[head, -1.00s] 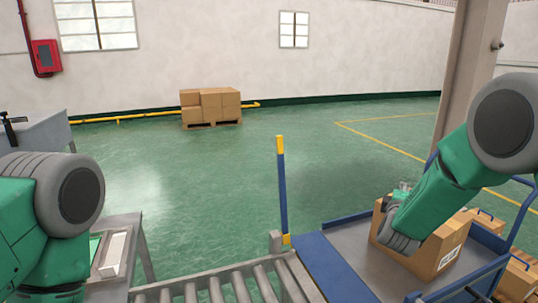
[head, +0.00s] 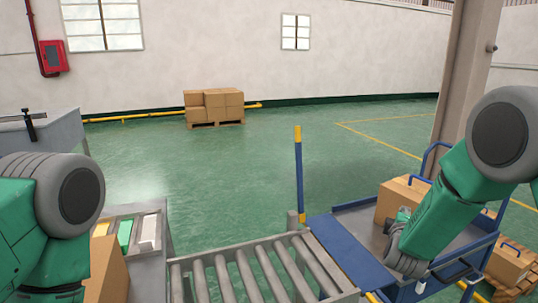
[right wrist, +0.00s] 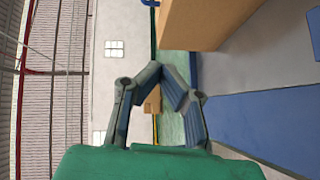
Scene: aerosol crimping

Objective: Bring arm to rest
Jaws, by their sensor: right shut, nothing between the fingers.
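My right arm (head: 455,195) reaches down from the right edge in the head view, its wrist low over the blue cart. My right gripper (right wrist: 163,70) shows in the right wrist view, with its fingers closed together and nothing between them. A cardboard box (head: 393,200) stands on the cart (head: 345,255), partly behind my right arm. A box also shows at the top of the right wrist view (right wrist: 205,22), apart from the fingers. My left arm (head: 70,195) is folded at the left edge, and its gripper is out of view.
A roller conveyor (head: 245,275) runs along the bottom. At left, a grey table (head: 150,262) holds coloured items, with a cardboard box (head: 108,270) beside my left arm. A blue post with a yellow top (head: 299,175) stands by the conveyor. The green floor behind is open.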

